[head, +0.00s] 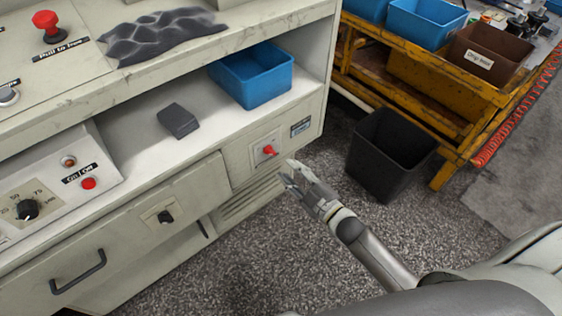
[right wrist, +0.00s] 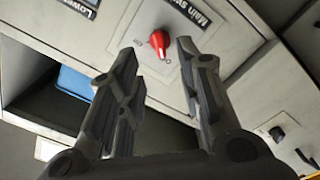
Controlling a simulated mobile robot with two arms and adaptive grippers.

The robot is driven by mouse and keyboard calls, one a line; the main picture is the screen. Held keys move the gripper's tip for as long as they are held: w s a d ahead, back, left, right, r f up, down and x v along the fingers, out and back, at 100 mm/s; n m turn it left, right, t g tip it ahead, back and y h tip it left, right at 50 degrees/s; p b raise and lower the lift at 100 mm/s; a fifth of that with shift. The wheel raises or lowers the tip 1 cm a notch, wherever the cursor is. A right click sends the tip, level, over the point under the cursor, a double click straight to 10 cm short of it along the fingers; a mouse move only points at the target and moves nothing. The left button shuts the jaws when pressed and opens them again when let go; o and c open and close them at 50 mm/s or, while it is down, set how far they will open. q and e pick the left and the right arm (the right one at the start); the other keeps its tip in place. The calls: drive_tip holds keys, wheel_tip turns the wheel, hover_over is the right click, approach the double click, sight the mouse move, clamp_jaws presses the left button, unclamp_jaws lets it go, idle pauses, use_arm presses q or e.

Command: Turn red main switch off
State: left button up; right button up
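The red main switch (head: 269,150) is a small red knob on a pale plate on the front of the grey cabinet, at its right end. In the right wrist view the red knob (right wrist: 160,40) shows below the label "Main switch" (right wrist: 190,14), just beyond the gap between my fingers. My right gripper (head: 288,170) is in front of the cabinet, just right of and below the switch. In the right wrist view its two fingers (right wrist: 157,46) stand apart with nothing between them, and they appear not to touch the knob. My left gripper is not in view.
A blue bin (head: 252,92) and a dark block (head: 178,121) sit on the cabinet shelf. A red push button (head: 48,24) is on top, and a red on/off button (head: 89,183) is at left. A black bin (head: 386,155) stands on the floor beside a yellow cart (head: 440,160).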

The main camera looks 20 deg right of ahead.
drive_tip(key=shift+v, duration=1.9)
